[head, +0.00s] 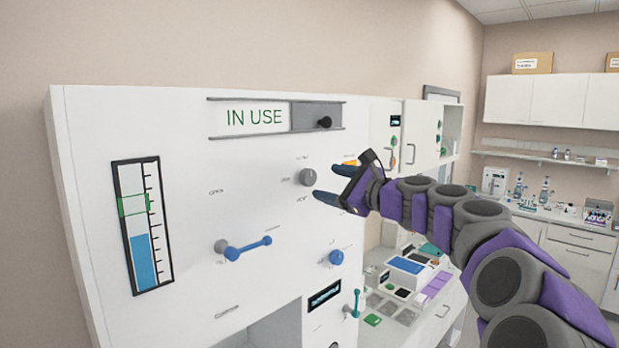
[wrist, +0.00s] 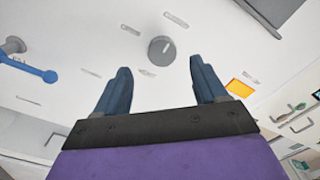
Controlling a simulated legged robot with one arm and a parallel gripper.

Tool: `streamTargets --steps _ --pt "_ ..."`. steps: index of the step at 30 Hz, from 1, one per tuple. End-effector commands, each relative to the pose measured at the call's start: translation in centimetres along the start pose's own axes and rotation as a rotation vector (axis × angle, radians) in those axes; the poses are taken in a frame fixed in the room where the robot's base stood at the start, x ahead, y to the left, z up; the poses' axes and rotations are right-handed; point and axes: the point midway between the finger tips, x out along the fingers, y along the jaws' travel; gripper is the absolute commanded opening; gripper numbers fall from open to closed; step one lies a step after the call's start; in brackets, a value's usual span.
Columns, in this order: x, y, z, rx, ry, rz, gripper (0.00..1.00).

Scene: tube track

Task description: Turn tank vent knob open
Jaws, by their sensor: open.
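A round grey knob (head: 307,177) with a light pointer mark sits on the white panel (head: 200,140), below the IN USE sign. Small labels surround it, too small to read surely; it seems to be the tank vent knob. In the wrist view the knob (wrist: 161,49) lies ahead of the fingertips, roughly centred between them, its mark tilted slightly right of upright. My gripper (head: 334,180) is open and empty, to the right of the knob in the head view. The fingers (wrist: 160,70) show a wide gap and do not touch the knob.
A blue lever (head: 248,246) and a blue knob (head: 336,257) are lower on the panel. A level gauge (head: 143,225) is at left. The IN USE slider (head: 275,118) is above. An orange patch (wrist: 239,88) lies beside the right finger.

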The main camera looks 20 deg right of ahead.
Motion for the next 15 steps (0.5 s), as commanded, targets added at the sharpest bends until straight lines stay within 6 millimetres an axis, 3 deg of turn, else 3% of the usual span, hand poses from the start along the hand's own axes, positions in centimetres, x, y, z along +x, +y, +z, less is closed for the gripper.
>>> streamTargets --steps 6,15 --pt "4.3 0.3 0.1 0.000 0.002 0.005 0.71" --pt "7.1 0.6 0.5 -0.005 0.003 0.002 0.71"
